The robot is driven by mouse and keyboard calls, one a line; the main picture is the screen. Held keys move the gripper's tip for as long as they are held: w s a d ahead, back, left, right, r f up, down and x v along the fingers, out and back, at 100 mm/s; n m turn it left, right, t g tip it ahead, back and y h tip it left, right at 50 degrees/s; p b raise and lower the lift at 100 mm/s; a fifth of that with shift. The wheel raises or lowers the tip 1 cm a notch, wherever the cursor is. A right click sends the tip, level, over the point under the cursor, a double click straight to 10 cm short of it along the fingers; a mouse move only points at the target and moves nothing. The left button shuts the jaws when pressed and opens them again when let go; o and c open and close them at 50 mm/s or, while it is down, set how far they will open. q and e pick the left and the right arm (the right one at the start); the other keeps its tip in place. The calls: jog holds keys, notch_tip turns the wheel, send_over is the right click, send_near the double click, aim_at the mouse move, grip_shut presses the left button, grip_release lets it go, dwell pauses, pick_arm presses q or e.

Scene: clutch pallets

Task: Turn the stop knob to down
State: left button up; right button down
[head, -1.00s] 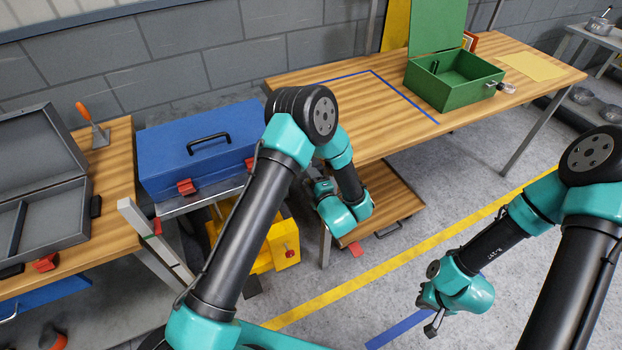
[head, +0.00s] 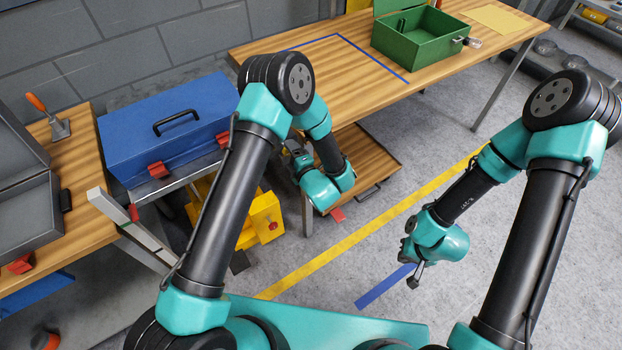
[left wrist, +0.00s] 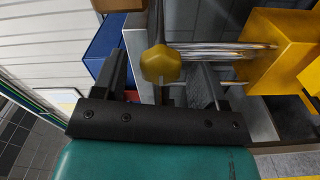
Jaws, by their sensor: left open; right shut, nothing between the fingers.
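In the left wrist view, a yellow faceted knob (left wrist: 160,65) stands in the space between the fingers of my left gripper (left wrist: 158,60). The gripper is open, not clamped on the knob. Shiny metal rods (left wrist: 225,50) run from beside the knob to a yellow body on the right. I cannot tell whether this is the stop knob. In the head view, my left gripper (head: 296,150) is partly hidden by its own arm. A yellow unit (head: 262,212) with a small red knob (head: 272,226) stands low beside the bench. My right gripper (head: 414,279) is shut and empty above the floor.
A blue toolbox (head: 165,135) is on the left. A wooden bench (head: 260,58) carries an open green box (head: 410,55); a wooden lower shelf (head: 362,160) is below. A grey case (head: 25,240) is far left. The floor (head: 370,265) around the right gripper is clear.

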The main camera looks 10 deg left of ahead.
pick_arm(q)
jog(key=v, duration=1.5)
jog(key=shift+w, duration=0.1)
jog(key=w+a+f+m+g+h, duration=0.2)
jog(key=a+f+m+g+h, duration=0.3)
jog(key=a+f+m+h, duration=0.55)
jog(key=s+a+f+m+g+h, duration=0.1)
jog(key=s+a+m+g+h, duration=0.1)
jog(key=s+m, duration=0.4)
jog(key=s+a+f+m+g+h, duration=0.1)
jog(key=s+a+m+g+h, duration=0.2)
jog(key=s+m+g, duration=0.2)
jog(key=s, duration=0.3)
jog(key=shift+a+f+m+g, duration=0.3)
jog(key=shift+a+m, duration=0.05)
jog(key=shift+s, duration=0.1)
